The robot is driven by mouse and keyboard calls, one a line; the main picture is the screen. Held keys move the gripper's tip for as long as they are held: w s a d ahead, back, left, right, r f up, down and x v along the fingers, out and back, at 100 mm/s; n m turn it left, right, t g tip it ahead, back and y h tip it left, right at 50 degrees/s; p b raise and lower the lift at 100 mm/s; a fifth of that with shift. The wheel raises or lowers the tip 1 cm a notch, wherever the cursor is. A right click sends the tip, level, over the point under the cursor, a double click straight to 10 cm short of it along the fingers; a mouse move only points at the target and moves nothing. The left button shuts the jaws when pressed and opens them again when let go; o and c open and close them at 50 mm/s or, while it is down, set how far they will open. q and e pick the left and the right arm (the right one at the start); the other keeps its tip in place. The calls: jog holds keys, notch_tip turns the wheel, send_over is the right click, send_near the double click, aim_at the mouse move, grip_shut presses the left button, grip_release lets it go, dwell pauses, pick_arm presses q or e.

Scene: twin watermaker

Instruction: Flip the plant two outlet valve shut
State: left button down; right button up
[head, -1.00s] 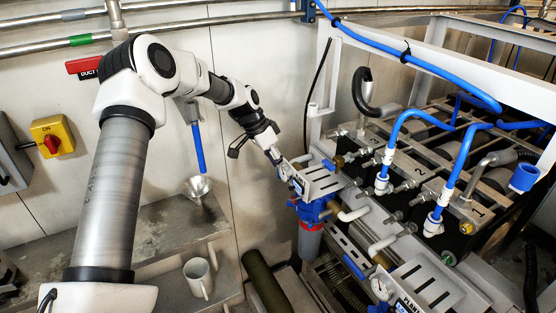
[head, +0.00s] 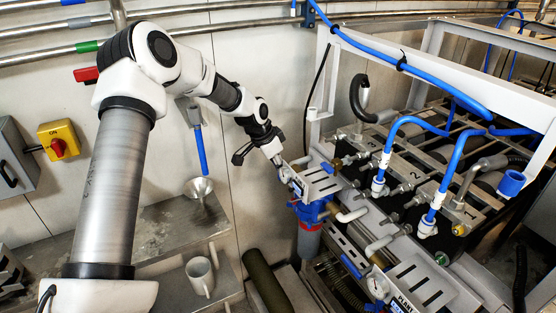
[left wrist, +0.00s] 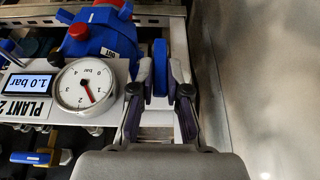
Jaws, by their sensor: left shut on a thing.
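The plant two panel (left wrist: 22,95) shows in the left wrist view with its label, a 1.0 bar display and a round gauge (left wrist: 84,87). A blue valve handle (left wrist: 160,68) stands to the right of the gauge, its long side running up the picture. My left gripper (left wrist: 159,92) is shut on this handle, one finger on each side. In the head view my left gripper (head: 282,169) is at the left end of the far panel (head: 322,183), where the fingers hide the handle. My right gripper is not in view.
A blue filter housing (left wrist: 105,35) with a red button is close beyond the gauge. Another blue handle (left wrist: 32,157) is at the lower left. A mug (head: 200,276) and a metal funnel (head: 199,188) are on the shelves. Blue hoses (head: 455,165) rise at right.

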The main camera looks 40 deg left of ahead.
pick_arm(q)
jog(key=shift+s+f, duration=0.15)
jog(key=shift+f, duration=0.05)
jog(key=c, duration=1.2)
grip_release()
jog(key=shift+d, duration=0.1)
jog(key=shift+o, duration=0.2)
jog(key=shift+a, duration=0.2)
jog(key=shift+r, duration=0.3)
jog(key=v, duration=0.7)
jog(key=shift+r, duration=0.15)
